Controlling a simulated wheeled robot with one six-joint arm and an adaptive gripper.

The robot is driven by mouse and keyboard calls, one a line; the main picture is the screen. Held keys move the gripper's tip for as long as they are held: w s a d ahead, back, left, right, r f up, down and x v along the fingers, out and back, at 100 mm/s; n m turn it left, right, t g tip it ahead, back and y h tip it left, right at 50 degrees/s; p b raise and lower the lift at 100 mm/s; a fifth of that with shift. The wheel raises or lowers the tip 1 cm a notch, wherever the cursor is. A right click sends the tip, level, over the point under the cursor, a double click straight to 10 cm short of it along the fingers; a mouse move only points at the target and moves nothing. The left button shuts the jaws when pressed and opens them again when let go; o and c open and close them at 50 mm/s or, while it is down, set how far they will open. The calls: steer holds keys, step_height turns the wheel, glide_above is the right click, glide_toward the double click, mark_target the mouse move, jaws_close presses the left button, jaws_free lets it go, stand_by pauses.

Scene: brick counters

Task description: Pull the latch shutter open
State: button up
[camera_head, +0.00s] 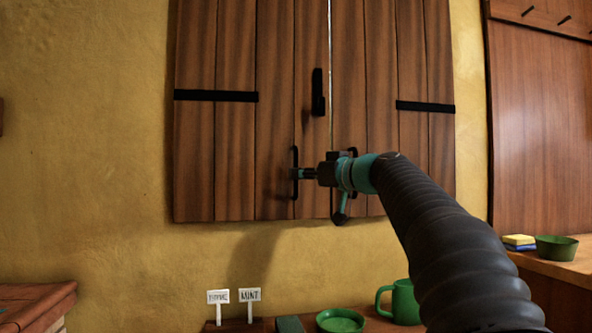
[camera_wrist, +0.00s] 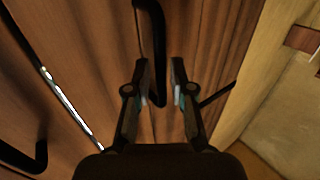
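The wooden shutter (camera_head: 235,140) has two leaves with a thin bright gap between them. A black latch (camera_head: 318,92) stands upright beside the gap. The left leaf has a black bar handle (camera_head: 295,154) near its lower inner edge, also in the wrist view (camera_wrist: 153,35). My gripper (camera_head: 299,173) is at this handle. In the wrist view, my gripper's fingers (camera_wrist: 161,75) stand apart on either side of the bar, with a narrow gap visible. The right leaf's handle (camera_head: 354,152) is mostly hidden behind my gripper and arm.
Below is a counter with two small signs (camera_head: 249,295), a green bowl (camera_head: 340,321) and a green mug (camera_head: 404,303). A side counter at right holds another green bowl (camera_head: 556,248) and a sponge (camera_head: 519,240). The space before the left leaf is clear.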

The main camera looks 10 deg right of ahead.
steer(key=shift+x, duration=1.05)
jaws_close()
steer(key=shift+s, duration=0.1)
